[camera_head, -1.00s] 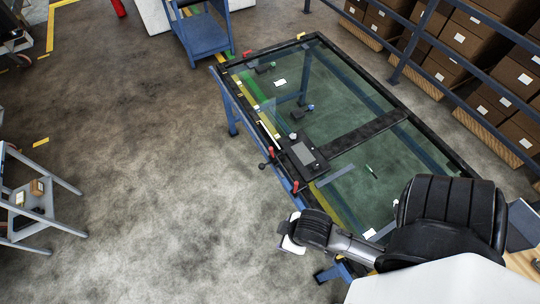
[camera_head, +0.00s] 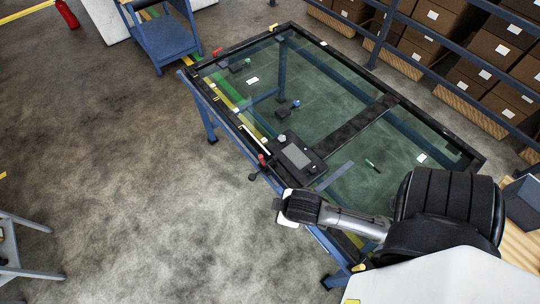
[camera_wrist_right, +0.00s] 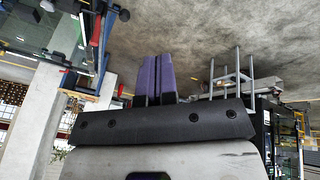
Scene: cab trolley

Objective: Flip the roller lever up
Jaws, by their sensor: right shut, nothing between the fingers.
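Small red levers stand on the left edge of the glass-topped table (camera_head: 340,75). One red lever (camera_head: 262,160) is beside a dark round knob (camera_head: 252,177) near the control box. Another red lever (camera_head: 217,51) is at the far corner. I cannot tell which is the roller lever. My right arm reaches in from the right over the table's near end. Its gripper's fingers are hidden in the head view. In the right wrist view my right gripper (camera_wrist_right: 158,60) has its purple fingers together and empty, with a red lever (camera_wrist_right: 95,30) off to the left, apart from them.
A dark control box (camera_head: 299,157) sits on the table near the lever. A blue cart (camera_head: 165,45) stands beyond the table and a grey cart (camera_head: 22,262) at lower left. Boxes (camera_head: 480,45) fill racks behind a rail.

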